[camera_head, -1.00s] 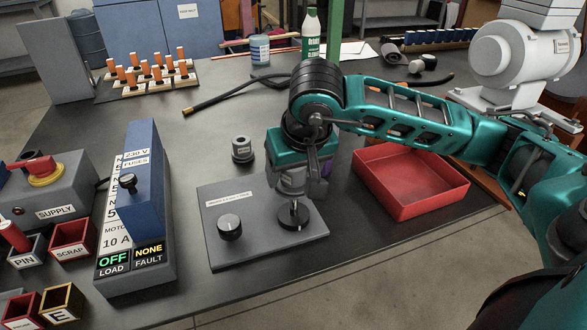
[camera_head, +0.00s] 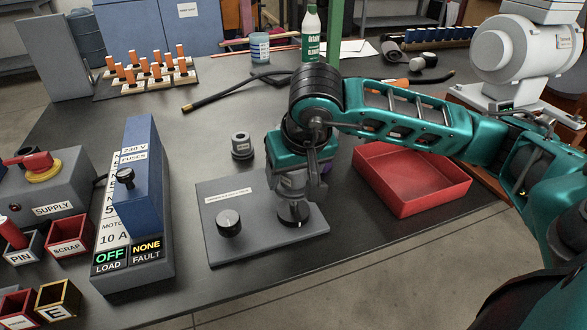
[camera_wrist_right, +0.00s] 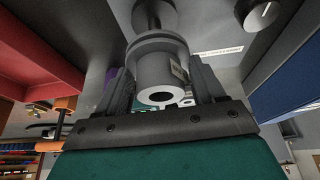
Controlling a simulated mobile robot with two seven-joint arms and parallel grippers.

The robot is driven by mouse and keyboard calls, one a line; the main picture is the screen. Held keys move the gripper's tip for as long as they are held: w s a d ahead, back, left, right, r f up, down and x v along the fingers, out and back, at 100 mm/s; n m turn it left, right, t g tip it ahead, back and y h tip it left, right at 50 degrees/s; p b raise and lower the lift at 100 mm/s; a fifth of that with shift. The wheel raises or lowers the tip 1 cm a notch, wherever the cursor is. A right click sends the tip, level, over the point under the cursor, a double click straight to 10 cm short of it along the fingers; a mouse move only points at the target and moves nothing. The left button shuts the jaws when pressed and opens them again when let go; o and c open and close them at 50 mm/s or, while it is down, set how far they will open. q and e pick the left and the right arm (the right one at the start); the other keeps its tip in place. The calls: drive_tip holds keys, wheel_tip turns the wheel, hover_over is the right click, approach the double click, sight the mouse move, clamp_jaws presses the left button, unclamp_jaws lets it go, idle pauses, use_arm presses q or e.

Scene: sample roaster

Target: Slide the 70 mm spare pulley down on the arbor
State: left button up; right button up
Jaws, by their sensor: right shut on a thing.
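My right gripper (camera_head: 292,196) is shut on a grey stepped pulley (camera_wrist_right: 160,66) and points down over the grey plate (camera_head: 222,249). In the head view the pulley (camera_head: 292,210) is mostly hidden under the gripper, directly above the black round base of the arbor (camera_head: 314,222). In the wrist view the pulley sits between the two fingers, its open bore towards the camera and a round grey part (camera_wrist_right: 155,14) beyond it. The arbor's pin is hidden, so I cannot tell how far the pulley is on it. My left gripper is not in view.
A black knob (camera_head: 229,222) stands on the plate left of the arbor. Another grey stepped pulley (camera_head: 241,147) stands behind the plate. A red tray (camera_head: 412,200) lies to the right, and the blue fuse box (camera_head: 139,185) stands to the left.

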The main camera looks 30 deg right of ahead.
sight(293, 209)
drive_tip(key=shift+f, duration=2.75)
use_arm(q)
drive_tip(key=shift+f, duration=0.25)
use_arm(e)
drive_tip(key=o, duration=1.4)
drive_tip(key=shift+c, duration=0.2)
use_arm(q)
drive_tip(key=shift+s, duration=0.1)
use_arm(e)
drive_tip(key=shift+s+r, duration=0.1)
drive_tip(key=shift+r, duration=0.25)
drive_tip(key=p+v, duration=0.3)
drive_tip(key=v, duration=0.8)
drive_tip(key=shift+s+a+r, duration=0.1)
drive_tip(key=shift+s+r, duration=0.05)
drive_tip(key=shift+r, duration=0.05)
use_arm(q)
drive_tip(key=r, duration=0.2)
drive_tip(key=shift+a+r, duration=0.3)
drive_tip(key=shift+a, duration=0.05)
use_arm(e)
drive_tip(key=shift+s+r, duration=0.2)
drive_tip(key=shift+r, duration=0.1)
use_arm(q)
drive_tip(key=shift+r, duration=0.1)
